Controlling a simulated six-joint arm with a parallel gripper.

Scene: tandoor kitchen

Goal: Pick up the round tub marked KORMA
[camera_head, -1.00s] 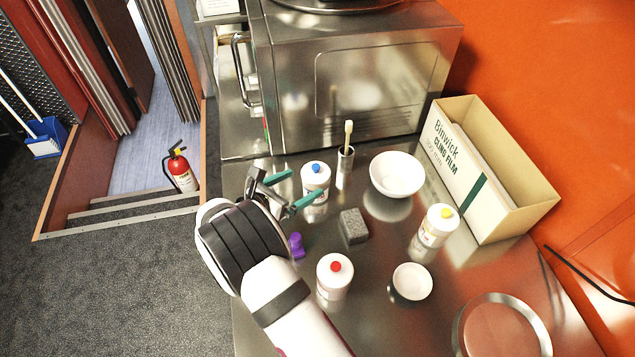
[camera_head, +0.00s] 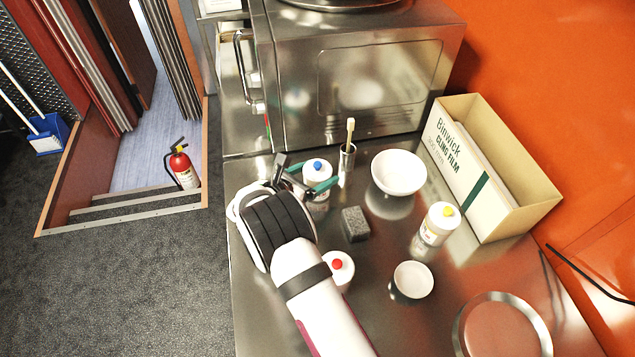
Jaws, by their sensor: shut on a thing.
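Three round white tubs stand on the steel counter: one with a blue knob (camera_head: 318,166), one with a red knob (camera_head: 338,267) and one with a yellow knob (camera_head: 438,224). The labels are too small to read, so I cannot tell which is marked KORMA. My gripper (camera_head: 313,178) is shut on the blue-knobbed tub, with its green fingers on either side of it. The tub looks upright, and I cannot tell whether it is clear of the counter. My arm partly hides the red-knobbed tub.
A grey sponge-like block (camera_head: 355,224) lies right of my gripper. A steel cup with a brush (camera_head: 347,158), a white bowl (camera_head: 398,173) and a small bowl (camera_head: 412,281) stand around it. The cling film box (camera_head: 482,187) is at right, the steel oven (camera_head: 365,80) behind.

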